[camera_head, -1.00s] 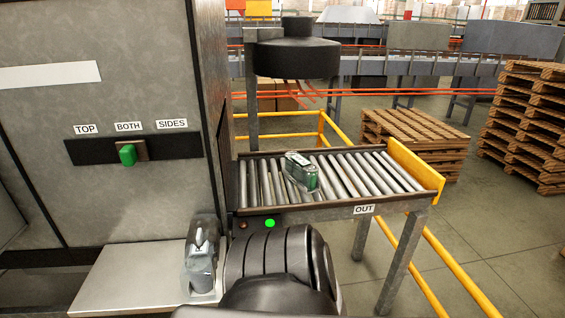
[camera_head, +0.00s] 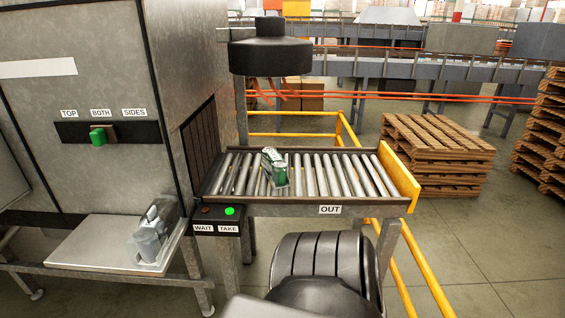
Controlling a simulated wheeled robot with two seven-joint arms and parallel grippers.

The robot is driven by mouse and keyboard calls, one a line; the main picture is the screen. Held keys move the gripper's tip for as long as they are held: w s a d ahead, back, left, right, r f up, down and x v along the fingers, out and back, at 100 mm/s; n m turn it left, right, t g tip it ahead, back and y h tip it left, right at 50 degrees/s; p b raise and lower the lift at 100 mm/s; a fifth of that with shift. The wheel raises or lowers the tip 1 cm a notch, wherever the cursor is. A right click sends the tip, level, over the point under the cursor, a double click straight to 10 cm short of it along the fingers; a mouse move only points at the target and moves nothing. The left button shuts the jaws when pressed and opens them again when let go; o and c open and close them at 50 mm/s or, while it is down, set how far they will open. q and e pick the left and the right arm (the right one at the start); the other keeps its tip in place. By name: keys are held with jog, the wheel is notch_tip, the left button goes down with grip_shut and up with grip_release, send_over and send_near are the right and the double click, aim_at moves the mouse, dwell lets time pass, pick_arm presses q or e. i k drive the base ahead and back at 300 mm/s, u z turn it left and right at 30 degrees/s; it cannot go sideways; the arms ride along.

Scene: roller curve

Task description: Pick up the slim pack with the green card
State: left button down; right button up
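A slim clear pack with a green card (camera_head: 274,168) stands on the rollers of the short conveyor marked OUT (camera_head: 329,209), toward its left half. It looks upright or slightly tilted; its far side is hidden. Neither of my gripper's fingers shows in this view. A black ribbed part, apparently of my own arm, fills the lower middle, in front of the conveyor and apart from the pack.
A grey machine has a green switch (camera_head: 98,137) at BOTH. A green light (camera_head: 229,211) glows above TAKE. A grey clear-looking object (camera_head: 152,238) rests on a pale shelf (camera_head: 90,244). A black round fixture (camera_head: 270,56) hangs above the rollers. A yellow end stop (camera_head: 398,178) closes the right end.

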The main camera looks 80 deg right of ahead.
aim_at(275, 168)
jog(key=z, duration=1.75)
